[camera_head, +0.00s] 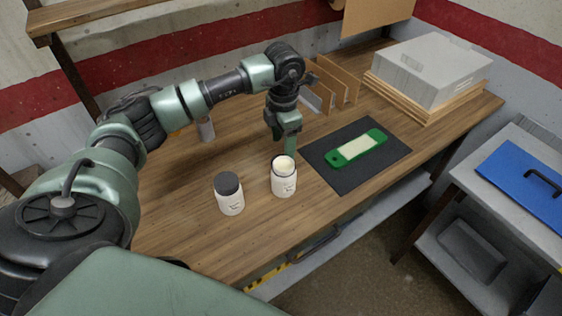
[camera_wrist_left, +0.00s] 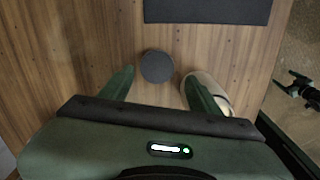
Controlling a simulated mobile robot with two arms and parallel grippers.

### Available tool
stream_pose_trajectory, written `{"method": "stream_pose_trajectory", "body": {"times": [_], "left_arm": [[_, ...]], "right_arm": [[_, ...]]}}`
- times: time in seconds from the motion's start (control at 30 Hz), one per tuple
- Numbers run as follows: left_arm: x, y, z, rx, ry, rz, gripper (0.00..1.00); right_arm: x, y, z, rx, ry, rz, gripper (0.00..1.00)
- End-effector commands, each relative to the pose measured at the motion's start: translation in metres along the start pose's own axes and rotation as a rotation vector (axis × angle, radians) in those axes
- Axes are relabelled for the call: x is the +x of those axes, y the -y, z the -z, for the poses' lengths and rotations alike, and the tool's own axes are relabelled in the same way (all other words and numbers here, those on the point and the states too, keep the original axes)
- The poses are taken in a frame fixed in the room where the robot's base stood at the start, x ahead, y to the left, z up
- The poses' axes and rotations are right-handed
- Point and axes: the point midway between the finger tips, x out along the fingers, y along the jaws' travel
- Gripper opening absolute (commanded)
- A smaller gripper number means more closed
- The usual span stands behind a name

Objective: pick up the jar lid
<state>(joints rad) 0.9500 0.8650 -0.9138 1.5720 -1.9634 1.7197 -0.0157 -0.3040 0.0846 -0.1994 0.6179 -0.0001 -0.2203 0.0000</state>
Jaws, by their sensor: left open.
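The jar lid (camera_wrist_left: 157,66) is a dark grey disc lying flat on the wooden table in the left wrist view. My left gripper (camera_wrist_left: 160,74) is open above it, with one finger on each side of the lid in the picture. In the head view my left gripper (camera_head: 289,148) points down behind an open white jar (camera_head: 284,181) and hides the loose lid. The open jar (camera_wrist_left: 222,84) also shows in the wrist view, partly behind the right-hand finger.
A second white jar (camera_head: 230,200) with a dark lid on it stands left of the open jar. A dark mat (camera_head: 384,165) with a green object (camera_head: 357,148) lies to the right. Upright dividers (camera_head: 343,84) stand behind. The table front (camera_head: 200,236) is clear.

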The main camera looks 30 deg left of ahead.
Motion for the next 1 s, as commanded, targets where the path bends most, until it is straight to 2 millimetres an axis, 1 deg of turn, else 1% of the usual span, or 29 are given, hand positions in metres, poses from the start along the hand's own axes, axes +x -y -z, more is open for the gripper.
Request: {"method": "stream_pose_trajectory", "body": {"times": [0.03, 0.13, 0.27, 0.3, 0.4, 0.5, 0.67, 0.77, 0.8, 0.83, 0.87, 1.0], "left_arm": [[0.005, 0.000, 0.001, -0.001, -0.003, 0.001, 0.62], [0.015, 0.001, 0.002, 0.000, -0.004, 0.003, 0.62], [0.036, 0.002, 0.004, 0.001, -0.004, 0.004, 0.62], [0.043, 0.001, 0.003, 0.000, -0.002, 0.003, 0.62], [0.053, 0.001, 0.003, 0.001, 0.000, 0.002, 0.62], [0.057, 0.001, 0.003, 0.002, 0.001, 0.001, 0.62], [0.057, 0.001, 0.003, 0.002, 0.001, 0.001, 0.62], [0.057, 0.001, 0.003, 0.002, 0.001, 0.001, 0.37], [0.057, 0.001, 0.003, 0.002, 0.001, 0.001, 0.26], [0.057, 0.001, 0.003, 0.002, 0.002, 0.001, 0.18], [0.057, 0.001, 0.003, 0.002, 0.002, 0.001, 0.13], [0.057, 0.001, 0.003, 0.002, 0.002, 0.001, 0.13]], "right_arm": [[-0.005, -0.002, -0.009, -0.001, 0.014, -0.002, 0.81], [-0.012, -0.003, -0.015, -0.002, 0.023, -0.003, 0.81], [-0.023, -0.004, -0.005, -0.001, 0.011, -0.004, 0.81], [-0.022, -0.004, 0.000, 0.000, 0.003, -0.004, 0.81], [-0.024, -0.002, 0.011, 0.001, -0.014, -0.002, 0.81], [-0.024, 0.002, 0.015, 0.003, -0.019, 0.003, 0.81], [-0.023, 0.008, 0.015, 0.005, -0.019, 0.010, 0.81], [-0.023, 0.009, 0.014, 0.005, -0.017, 0.010, 0.81], [-0.023, 0.009, 0.013, 0.005, -0.016, 0.010, 0.81], [-0.023, 0.009, 0.013, 0.005, -0.015, 0.010, 0.81], [-0.023, 0.009, 0.012, 0.005, -0.014, 0.010, 0.81], [-0.023, 0.007, 0.007, 0.003, -0.007, 0.008, 0.81]]}}
